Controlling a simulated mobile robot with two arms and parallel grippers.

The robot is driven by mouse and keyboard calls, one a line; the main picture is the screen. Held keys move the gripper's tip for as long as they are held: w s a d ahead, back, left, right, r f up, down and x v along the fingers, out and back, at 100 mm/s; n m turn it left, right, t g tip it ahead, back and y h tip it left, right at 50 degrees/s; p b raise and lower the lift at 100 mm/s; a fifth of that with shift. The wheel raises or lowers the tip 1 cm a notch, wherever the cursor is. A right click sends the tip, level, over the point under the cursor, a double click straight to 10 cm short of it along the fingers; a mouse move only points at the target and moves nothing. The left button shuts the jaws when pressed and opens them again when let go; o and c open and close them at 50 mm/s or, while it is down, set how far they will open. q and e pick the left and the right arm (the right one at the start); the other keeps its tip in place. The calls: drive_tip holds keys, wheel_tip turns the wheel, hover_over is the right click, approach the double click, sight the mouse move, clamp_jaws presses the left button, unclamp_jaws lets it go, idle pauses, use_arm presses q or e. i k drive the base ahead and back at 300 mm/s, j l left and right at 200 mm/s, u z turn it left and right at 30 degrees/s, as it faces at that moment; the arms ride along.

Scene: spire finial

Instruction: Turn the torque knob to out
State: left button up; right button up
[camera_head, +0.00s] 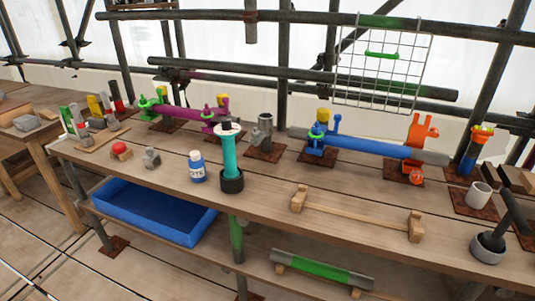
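No thing in view is clearly readable as the torque knob, and no "out" marking is legible. A teal upright cylinder (229,158) stands in a black round base (231,181) near the middle of the bench. It has a white top (229,128) with small dark and red parts. A red rounded cap (119,147) sits on a small base at the bench's left part. An orange fitting (421,133) stands at the right end of a blue horizontal pipe (370,147). Neither of my grippers shows in the view.
The wooden bench (270,215) also holds a blue-white bottle (197,166), a wooden-ended bar (355,213) and a grey cup with a dark-handled tool (488,247). A blue tray (150,215) sits below. Scaffold pipes and a wire grid (383,75) stand behind.

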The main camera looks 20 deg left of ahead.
sight(226, 123)
drive_tip(key=i+j+z, duration=0.15)
drive_tip(key=j, duration=0.35)
drive_tip(key=j+z, duration=0.1)
drive_tip(key=j, duration=0.4)
drive_tip(key=i+j+z, duration=0.15)
drive_tip(key=j, duration=0.35)
drive_tip(key=k, duration=0.05)
